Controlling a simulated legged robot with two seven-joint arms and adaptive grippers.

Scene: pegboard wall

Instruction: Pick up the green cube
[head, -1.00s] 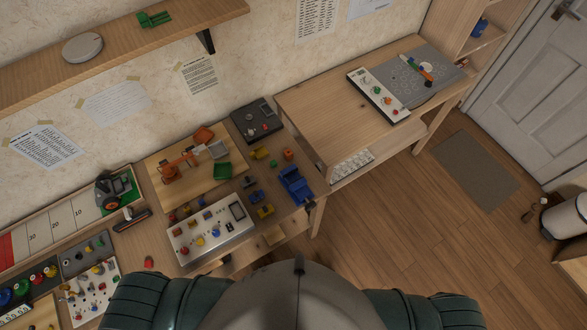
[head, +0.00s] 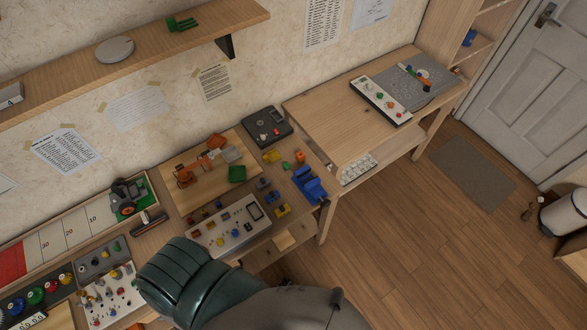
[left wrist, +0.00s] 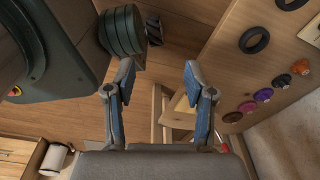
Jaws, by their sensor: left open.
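A small green cube (head: 286,166) lies on the wooden workbench (head: 262,222) in the head view. It sits beside a small orange cube (head: 300,157) and behind the blue vise (head: 309,184). My left gripper (left wrist: 160,76) shows in the left wrist view with its two fingers spread apart and nothing between them. The head view shows part of my left arm, but not its gripper. The green cube cannot be made out in the left wrist view. My right gripper is in neither view.
A control panel (head: 227,229), a green bin (head: 237,174) and small yellow and blue parts crowd the bench near the cube. A higher table (head: 330,110) stands to the right. In the left wrist view, a board with black rings (left wrist: 254,40) is at right.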

